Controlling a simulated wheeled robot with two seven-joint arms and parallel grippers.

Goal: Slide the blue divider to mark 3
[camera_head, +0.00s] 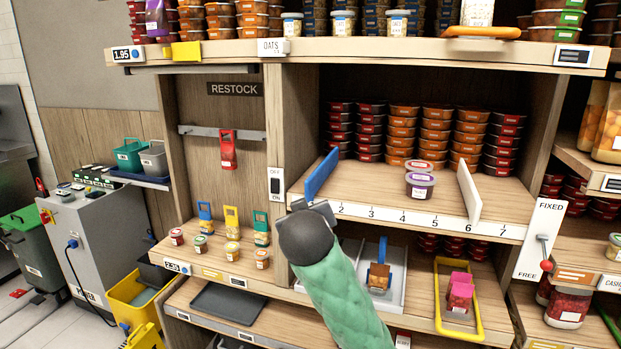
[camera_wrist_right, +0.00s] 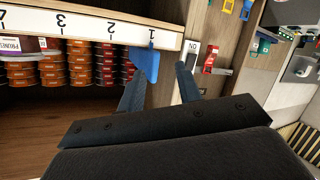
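The blue divider (camera_head: 321,173) stands upright on the middle shelf at the left end of the numbered strip (camera_head: 403,218). In the right wrist view the blue divider (camera_wrist_right: 147,62) is by mark 1. Mark 3 (camera_head: 371,214) lies to its right, past mark 2. My right gripper (camera_head: 315,206) is just in front of the divider's front end, partly hidden by its own wrist. In the wrist view its fingers (camera_wrist_right: 160,88) are apart, with the divider's end near the left finger; contact cannot be told. My left gripper is not in view.
A white divider (camera_head: 469,192) stands at mark 6. A red-knobbed lever (camera_head: 546,265) points down toward FREE on the right post. Stacked tubs (camera_head: 404,130) fill the shelf's back; its front near marks 2 and 3 is clear.

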